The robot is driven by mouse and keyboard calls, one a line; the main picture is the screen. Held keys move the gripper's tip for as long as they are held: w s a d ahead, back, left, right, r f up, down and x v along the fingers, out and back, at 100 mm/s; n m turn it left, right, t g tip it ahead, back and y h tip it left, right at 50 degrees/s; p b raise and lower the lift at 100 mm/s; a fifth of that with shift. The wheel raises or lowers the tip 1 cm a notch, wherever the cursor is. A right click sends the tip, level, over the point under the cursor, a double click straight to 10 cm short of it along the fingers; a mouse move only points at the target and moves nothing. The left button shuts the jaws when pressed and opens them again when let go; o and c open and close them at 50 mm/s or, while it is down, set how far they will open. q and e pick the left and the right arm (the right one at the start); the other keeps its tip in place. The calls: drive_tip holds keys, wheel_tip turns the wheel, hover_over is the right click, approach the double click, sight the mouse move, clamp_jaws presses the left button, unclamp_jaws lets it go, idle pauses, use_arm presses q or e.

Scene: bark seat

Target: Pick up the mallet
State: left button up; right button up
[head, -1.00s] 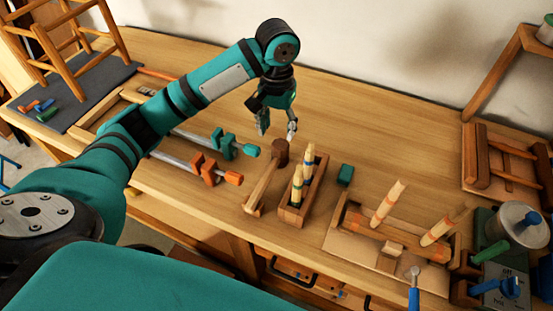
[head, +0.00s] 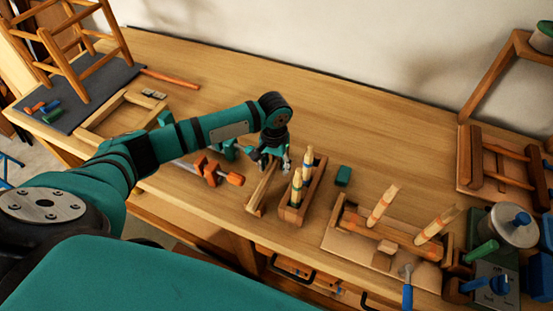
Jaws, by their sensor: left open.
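The wooden mallet (head: 262,191) lies on the workbench with its handle toward the front edge, just left of a wooden rack. Its head is hidden behind my left gripper in the head view. My left gripper (head: 273,164) is open and sits over the head end of the mallet, pointing down. I cannot tell whether its fingers touch the mallet. My right gripper is not in view.
Orange and teal clamps (head: 212,172) lie to the left. A small green block (head: 343,175) sits right of the rack.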

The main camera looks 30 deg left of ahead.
use_arm(q)
drive_tip(key=shift+f, duration=0.3)
clamp_jaws()
drive_tip(key=shift+r, duration=0.1)
idle(0.4)
